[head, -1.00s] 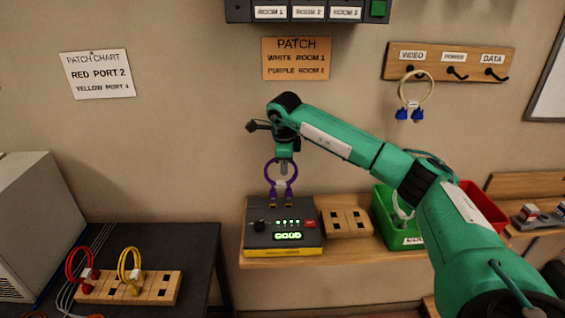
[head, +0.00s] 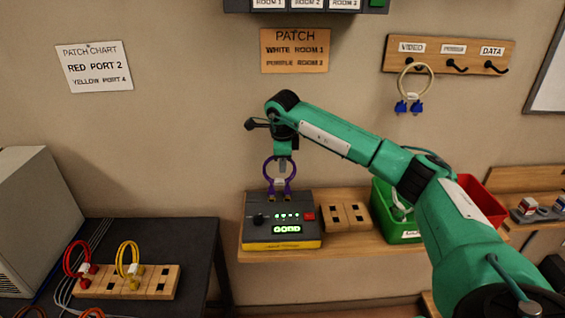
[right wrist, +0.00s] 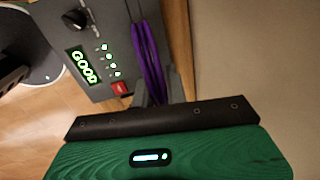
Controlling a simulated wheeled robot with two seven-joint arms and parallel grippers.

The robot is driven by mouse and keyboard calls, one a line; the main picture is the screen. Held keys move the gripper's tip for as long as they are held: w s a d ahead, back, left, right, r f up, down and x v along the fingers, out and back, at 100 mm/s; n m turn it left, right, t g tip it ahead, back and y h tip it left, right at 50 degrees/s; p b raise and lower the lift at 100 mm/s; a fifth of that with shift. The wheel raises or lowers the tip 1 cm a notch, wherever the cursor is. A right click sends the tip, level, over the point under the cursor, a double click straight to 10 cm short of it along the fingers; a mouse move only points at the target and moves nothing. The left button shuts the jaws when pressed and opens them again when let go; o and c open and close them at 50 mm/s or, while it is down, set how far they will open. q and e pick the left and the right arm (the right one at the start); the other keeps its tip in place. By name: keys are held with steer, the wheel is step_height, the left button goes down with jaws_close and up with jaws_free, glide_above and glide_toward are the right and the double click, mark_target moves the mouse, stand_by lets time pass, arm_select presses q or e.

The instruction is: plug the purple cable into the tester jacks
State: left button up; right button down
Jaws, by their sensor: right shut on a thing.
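The purple cable (head: 267,172) is a loop with its two plugs down at the back top edge of the tester (head: 282,236). My right gripper (head: 281,162) is above the tester and shut on the cable near its middle. In the right wrist view the purple cable (right wrist: 147,55) runs from between the fingers towards the tester (right wrist: 112,22). The tester is a dark box with a yellow base, a black knob, a red button and several lit green lights. Its display reads GOOD. The plugs are at the jacks, and the jack openings are hidden. My left gripper is not in view.
A wooden socket block (head: 346,217) stands right of the tester on the shelf, then a green bin (head: 399,232) and a red bin (head: 484,204). Another block with red and yellow cables (head: 125,282) is on the dark table at left. A white cable with blue plugs (head: 415,90) hangs on a hook.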

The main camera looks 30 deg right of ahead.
steer(key=shift+f, duration=0.2)
stand_by(0.7)
steer(key=shift+f+b, duration=0.45)
steer(key=shift+f, duration=0.4)
stand_by(1.5)
steer(key=c, duration=0.7)
jaws_free()
steer(key=shift+r, duration=0.1)
steer(key=shift+s+a+r+p, duration=0.2)
steer(key=shift+r+p, duration=0.55)
steer(key=shift+r, duration=0.45)
steer(key=shift+s+a+r+p, duration=0.1)
steer(key=shift+s+r+p, duration=0.1)
steer(key=shift+r+p, duration=0.8)
steer(key=shift+s+a+r+p, duration=0.2)
steer(key=shift+r+p, duration=0.3)
steer(key=shift+r, duration=0.9)
steer(key=shift+d, duration=0.1)
